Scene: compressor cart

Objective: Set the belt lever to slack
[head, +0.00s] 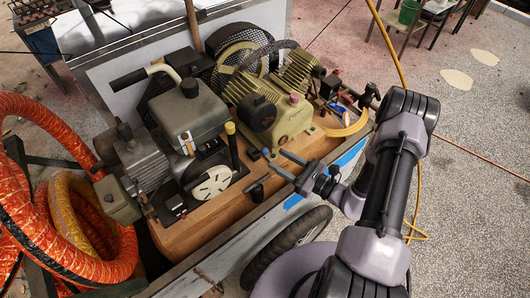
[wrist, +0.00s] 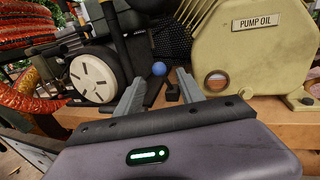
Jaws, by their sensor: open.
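A small lever with a blue ball knob (head: 266,152) stands low on the wooden deck between the engine and the pump. Its ball also shows in the wrist view (wrist: 159,68), between and beyond my fingertips. No label shows whether this is the belt lever or which setting it has. A taller black lever with a yellow grip (head: 230,128) stands beside the engine. My gripper (head: 277,160) is open and empty, its fingers pointing at the blue knob from the deck's right side. In the wrist view both fingers (wrist: 160,80) are spread apart, with nothing between their pads.
The grey engine (head: 190,112) with its white round cover (head: 213,182) stands left of the blue knob. The olive pump (head: 273,110), marked PUMP OIL, stands close on the right. A black T-shaped handle (head: 257,188) sits near the deck's front edge. Orange hoses (head: 65,258) lie at far left.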

